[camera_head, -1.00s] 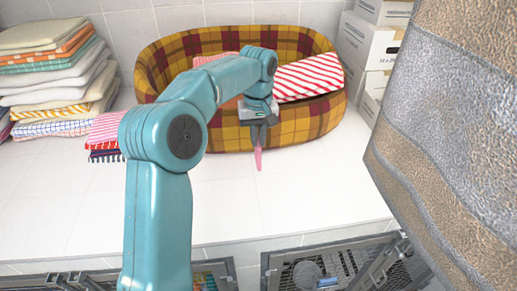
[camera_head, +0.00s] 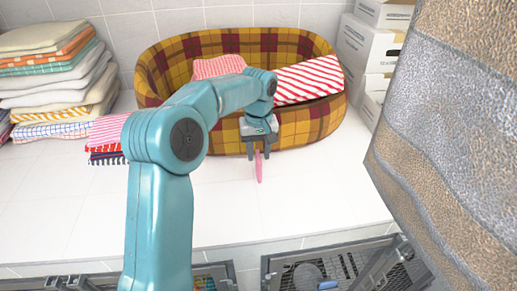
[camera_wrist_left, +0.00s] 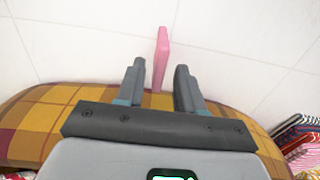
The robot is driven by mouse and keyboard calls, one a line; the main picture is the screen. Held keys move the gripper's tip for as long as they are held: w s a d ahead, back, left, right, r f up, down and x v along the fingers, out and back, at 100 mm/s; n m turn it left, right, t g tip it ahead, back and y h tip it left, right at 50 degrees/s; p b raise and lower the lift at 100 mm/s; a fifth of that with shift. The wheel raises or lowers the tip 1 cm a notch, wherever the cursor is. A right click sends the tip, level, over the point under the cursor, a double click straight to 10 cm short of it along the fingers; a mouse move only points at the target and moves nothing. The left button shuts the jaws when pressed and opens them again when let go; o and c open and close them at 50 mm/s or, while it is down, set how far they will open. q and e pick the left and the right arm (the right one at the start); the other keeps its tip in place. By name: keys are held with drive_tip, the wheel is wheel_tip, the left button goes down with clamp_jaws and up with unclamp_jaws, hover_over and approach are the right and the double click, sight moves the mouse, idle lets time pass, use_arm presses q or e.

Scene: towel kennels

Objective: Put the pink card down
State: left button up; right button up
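The pink card (camera_head: 259,171) is upright and seen nearly edge-on, in front of the plaid basket. It looks to be standing on the white tiled counter (camera_head: 330,195), but I cannot make out its contact clearly. My left gripper (camera_head: 259,153) is open around the card's near part. In the left wrist view, the card (camera_wrist_left: 161,48) lies between the two spread fingers, with a gap to each side. My right gripper is not in view.
A plaid basket (camera_head: 305,125) holding striped towels (camera_head: 308,80) stands right behind the gripper. Folded towels (camera_head: 55,70) are stacked at left, white boxes (camera_head: 368,45) at right. A large hanging towel (camera_head: 455,130) blocks the right side. The front counter is clear.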

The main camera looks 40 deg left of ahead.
use_arm(q)
wheel_tip(320, 180, up, 12)
drive_tip(key=shift+f+p, duration=0.2)
drive_tip(key=shift+p, duration=0.25)
drive_tip(key=o, duration=0.5)
drive_tip(key=shift+r, duration=0.25)
drive_tip(key=o, duration=0.5)
drive_tip(key=shift+r+m, duration=0.1)
drive_tip(key=shift+m, duration=0.4)
drive_tip(key=shift+o, duration=0.3)
drive_tip(key=shift+w+d+m, duration=0.15)
drive_tip(key=shift+m, duration=0.95)
drive_tip(key=s+a+f+m+t+h+b, duration=0.4)
drive_tip(key=m+b, duration=0.3)
drive_tip(key=m, duration=0.8)
drive_tip(key=shift+g+y, duration=0.3)
drive_tip(key=shift+y, duration=0.3)
drive_tip(key=x, duration=1.4)
drive_tip(key=shift+s+d, duration=0.1)
drive_tip(key=shift+s, duration=0.2)
drive_tip(key=shift+w+d+f, duration=0.1)
drive_tip(key=shift+w+f, duration=0.05)
drive_tip(key=shift+f, duration=0.2)
